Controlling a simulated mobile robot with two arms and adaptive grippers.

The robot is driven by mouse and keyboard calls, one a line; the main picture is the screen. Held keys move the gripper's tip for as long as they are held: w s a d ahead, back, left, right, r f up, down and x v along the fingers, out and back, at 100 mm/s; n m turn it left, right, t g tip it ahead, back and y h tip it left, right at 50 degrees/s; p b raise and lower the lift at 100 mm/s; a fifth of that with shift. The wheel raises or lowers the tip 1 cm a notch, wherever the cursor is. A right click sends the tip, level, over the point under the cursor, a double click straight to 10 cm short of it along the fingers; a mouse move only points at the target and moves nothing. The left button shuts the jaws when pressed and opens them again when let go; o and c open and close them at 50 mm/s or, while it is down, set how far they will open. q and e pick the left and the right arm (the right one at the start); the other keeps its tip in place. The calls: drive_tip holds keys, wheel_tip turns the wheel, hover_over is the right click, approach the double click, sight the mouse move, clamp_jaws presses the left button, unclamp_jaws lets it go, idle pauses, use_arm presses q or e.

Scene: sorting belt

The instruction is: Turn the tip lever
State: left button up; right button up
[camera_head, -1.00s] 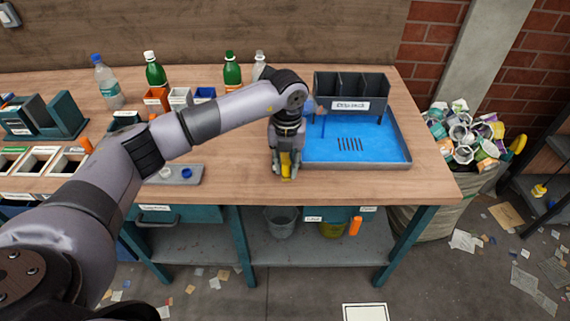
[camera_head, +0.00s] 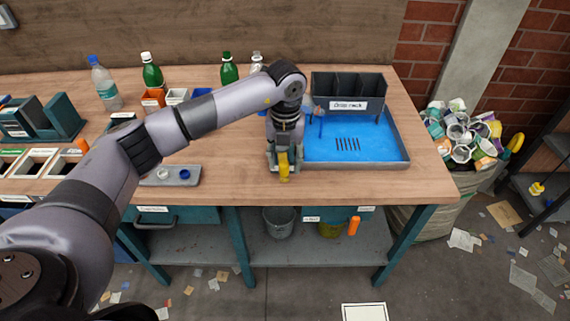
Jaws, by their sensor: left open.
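My left gripper (camera_head: 285,160) points down at the front left corner of the blue tray (camera_head: 360,163). Its jaws are open, one finger on each side of a yellow upright piece (camera_head: 284,171). This piece looks like a lever handle, but its base is hidden by the gripper, and I cannot tell whether the fingers touch it. My left arm crosses the table from the lower left. My right gripper is out of view.
A dark rack (camera_head: 349,88) stands at the tray's back. A grey holder (camera_head: 176,180) lies left of the gripper. Bottles stand behind the arm, including a green one (camera_head: 152,72). A bin of crushed waste (camera_head: 463,140) stands right of the table.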

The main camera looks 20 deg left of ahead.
use_arm(q)
wheel_tip(320, 180, up, 10)
idle(0.3)
idle(0.3)
